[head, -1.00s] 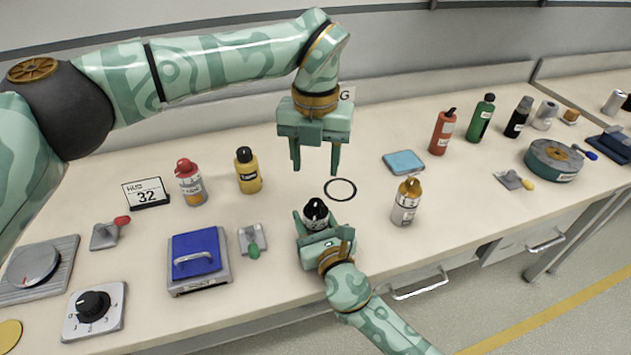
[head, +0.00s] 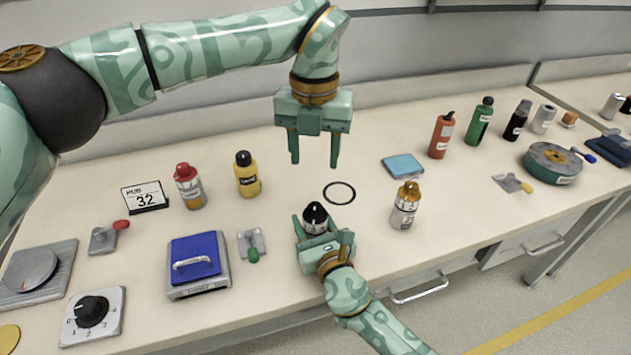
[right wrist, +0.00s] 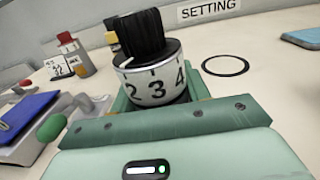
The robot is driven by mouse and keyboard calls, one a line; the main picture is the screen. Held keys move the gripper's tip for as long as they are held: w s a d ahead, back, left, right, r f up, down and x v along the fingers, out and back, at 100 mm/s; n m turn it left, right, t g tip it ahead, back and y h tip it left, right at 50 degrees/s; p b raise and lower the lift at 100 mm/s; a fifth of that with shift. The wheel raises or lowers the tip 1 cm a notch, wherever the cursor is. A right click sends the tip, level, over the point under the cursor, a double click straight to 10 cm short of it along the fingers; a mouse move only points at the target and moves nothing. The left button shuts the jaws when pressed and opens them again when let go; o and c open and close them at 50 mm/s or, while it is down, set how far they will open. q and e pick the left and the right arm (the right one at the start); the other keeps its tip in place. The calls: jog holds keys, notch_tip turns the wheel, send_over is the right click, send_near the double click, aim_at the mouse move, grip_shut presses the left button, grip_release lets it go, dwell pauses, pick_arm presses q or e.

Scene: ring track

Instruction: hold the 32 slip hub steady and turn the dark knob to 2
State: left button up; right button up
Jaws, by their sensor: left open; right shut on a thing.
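The slip hub (head: 313,226) is a short white drum with black numerals and a ribbed dark knob (head: 315,211) on top. In the right wrist view the drum (right wrist: 158,88) shows 2, 3 and 4, with 3 facing the camera. A small white mark on the knob (right wrist: 140,34) sits low on its left, near the 2. My right gripper (head: 322,232) is shut around the drum, which stands upright. My left gripper (head: 315,163) is open and empty, pointing down above and behind the knob, apart from it. A sign (head: 145,197) reads HUB 32.
A black ring (head: 339,193) lies behind the hub. A gold-capped bottle (head: 405,205) stands to its right, a yellow bottle (head: 247,174) to its left. A green-handled clamp (head: 252,244) and blue-lidded box (head: 197,264) are left. Another dark dial (head: 92,312) sits front left.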

dwell(0.8)
jog(key=o, duration=1.2)
jog(key=shift+c, duration=0.2)
